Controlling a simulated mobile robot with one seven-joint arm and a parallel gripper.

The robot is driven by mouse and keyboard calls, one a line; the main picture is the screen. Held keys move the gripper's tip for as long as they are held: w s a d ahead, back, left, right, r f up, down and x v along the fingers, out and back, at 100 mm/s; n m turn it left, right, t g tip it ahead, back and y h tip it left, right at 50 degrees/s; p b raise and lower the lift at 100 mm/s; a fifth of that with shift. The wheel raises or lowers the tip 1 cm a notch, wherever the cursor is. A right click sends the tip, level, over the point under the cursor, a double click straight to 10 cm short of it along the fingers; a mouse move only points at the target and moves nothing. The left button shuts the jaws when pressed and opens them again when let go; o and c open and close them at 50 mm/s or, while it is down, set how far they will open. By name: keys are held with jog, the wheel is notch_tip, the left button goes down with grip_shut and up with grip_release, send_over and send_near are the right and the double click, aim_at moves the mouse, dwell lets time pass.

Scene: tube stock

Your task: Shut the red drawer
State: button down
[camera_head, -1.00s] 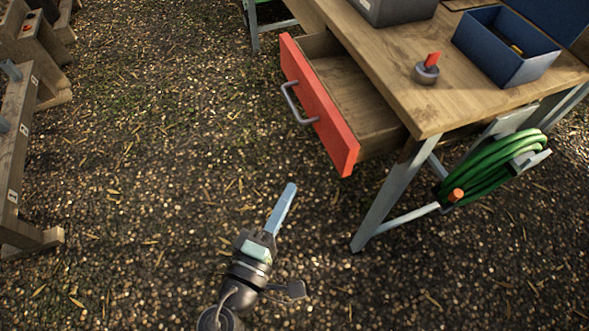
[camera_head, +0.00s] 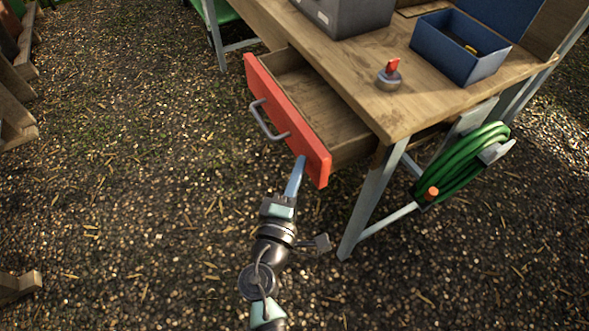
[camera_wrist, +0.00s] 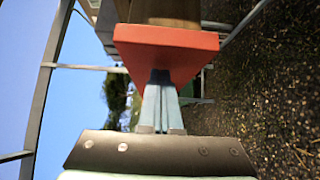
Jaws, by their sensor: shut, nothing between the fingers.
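The red drawer (camera_head: 287,119) stands open under the wooden bench, its wooden inside showing from above. Its grey bar handle (camera_head: 266,121) is on the front face. My gripper (camera_head: 301,166) is shut and empty, with its pale blue fingers pointing at the right-hand part of the red front, below and right of the handle. In the wrist view the shut fingertips (camera_wrist: 160,77) overlap the red front (camera_wrist: 166,50). I cannot tell whether they touch it.
The bench top (camera_head: 350,80) holds a blue box (camera_head: 458,58), a grey box (camera_head: 343,17) and a round grey piece with a red top (camera_head: 389,76). A green hose (camera_head: 466,165) hangs at the bench's right end. A bench leg (camera_head: 372,200) stands right of my gripper.

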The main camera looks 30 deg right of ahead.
aim_at(355, 152)
jog(key=d, duration=0.4)
jog(key=d+b, duration=0.1)
jog(key=d, duration=0.3)
jog(key=d+b, duration=0.1)
jog(key=d, duration=0.4)
jog(key=shift+w+d, duration=0.1)
jog(key=shift+w, duration=0.15)
jog(key=shift+s+d+r, duration=0.1)
jog(key=shift+d+r, duration=0.05)
jog(key=shift+d, duration=0.05)
